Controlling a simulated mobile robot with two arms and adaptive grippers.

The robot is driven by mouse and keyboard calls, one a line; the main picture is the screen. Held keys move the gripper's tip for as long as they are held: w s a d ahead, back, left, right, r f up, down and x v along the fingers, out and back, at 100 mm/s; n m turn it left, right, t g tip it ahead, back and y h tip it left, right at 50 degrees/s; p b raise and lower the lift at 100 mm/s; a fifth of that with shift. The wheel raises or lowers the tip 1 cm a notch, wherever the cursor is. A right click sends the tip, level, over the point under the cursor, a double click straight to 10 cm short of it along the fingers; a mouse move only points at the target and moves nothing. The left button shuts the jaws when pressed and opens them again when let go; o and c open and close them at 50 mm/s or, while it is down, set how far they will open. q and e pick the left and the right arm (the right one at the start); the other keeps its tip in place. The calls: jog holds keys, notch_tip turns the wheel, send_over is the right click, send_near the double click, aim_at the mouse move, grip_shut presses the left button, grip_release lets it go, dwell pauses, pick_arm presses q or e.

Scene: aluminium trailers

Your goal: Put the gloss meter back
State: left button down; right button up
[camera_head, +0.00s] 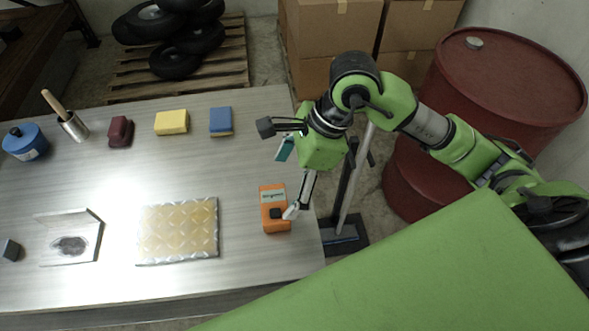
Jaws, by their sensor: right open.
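An orange box-shaped device with a pale label (267,196), which looks like the gloss meter, lies on the metal table near its right edge. My right gripper (271,170) is wide open above the table's right edge. One fingertip points out over the table behind the device. The other overlaps the device's front part in the picture; I cannot tell whether it touches. Nothing is held between the fingers. A small teal piece (284,148) shows beside the gripper; what it belongs to is unclear. My left gripper is out of view.
On the metal table (170,285) are a patterned plate (178,231), a bracket-like metal piece (75,240), a yellow block (171,122), a blue block (220,121), a dark red block (120,131) and a blue can (25,143). A red drum (440,110) stands right.

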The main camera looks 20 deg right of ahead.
jog(key=shift+v, duration=2.4)
